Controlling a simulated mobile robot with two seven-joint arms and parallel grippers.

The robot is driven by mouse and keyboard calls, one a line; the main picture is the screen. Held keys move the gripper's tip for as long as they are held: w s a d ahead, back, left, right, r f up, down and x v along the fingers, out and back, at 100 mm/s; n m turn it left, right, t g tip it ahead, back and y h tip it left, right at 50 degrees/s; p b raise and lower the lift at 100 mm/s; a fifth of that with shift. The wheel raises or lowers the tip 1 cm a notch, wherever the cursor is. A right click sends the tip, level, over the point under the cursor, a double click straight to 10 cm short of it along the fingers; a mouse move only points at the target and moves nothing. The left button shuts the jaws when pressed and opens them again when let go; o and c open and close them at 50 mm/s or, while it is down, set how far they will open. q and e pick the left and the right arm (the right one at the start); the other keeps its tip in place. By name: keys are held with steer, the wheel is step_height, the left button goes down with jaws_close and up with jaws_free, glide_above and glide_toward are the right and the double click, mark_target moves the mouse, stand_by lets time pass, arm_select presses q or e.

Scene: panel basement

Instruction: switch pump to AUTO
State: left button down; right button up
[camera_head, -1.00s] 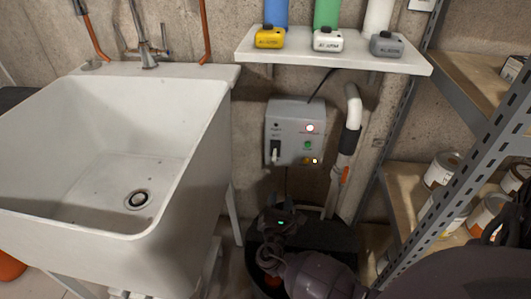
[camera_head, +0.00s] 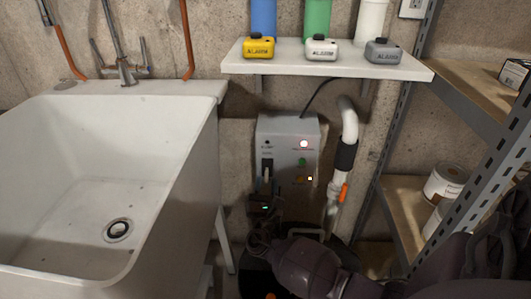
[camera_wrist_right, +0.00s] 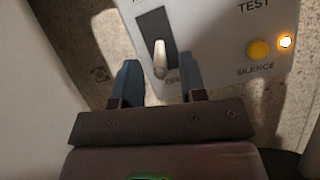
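The grey pump control box (camera_head: 288,150) hangs on the concrete wall below the shelf. A red light (camera_head: 304,144) glows at its upper right, with a green button below it. The pump switch (camera_head: 267,172) is a pale lever in a black slot at the box's lower left. In the right wrist view the lever (camera_wrist_right: 160,58) points downward, toward a partly hidden label. My right gripper (camera_wrist_right: 160,85) is open just below the box, its two fingers on either side of the lever's lower end. In the head view the right gripper (camera_head: 264,203) is dark and small. My left gripper is not in view.
A white utility sink (camera_head: 165,190) stands at the left. A white shelf (camera_head: 330,65) above the box holds yellow, white and grey alarm units. A white pipe (camera_head: 347,135) runs just right of the box. Metal shelving (camera_head: 480,160) with cans stands at the right.

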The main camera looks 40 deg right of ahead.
steer(key=shift+x, duration=0.75)
steer(key=shift+c, duration=0.2)
jaws_close()
steer(key=shift+r, duration=0.1)
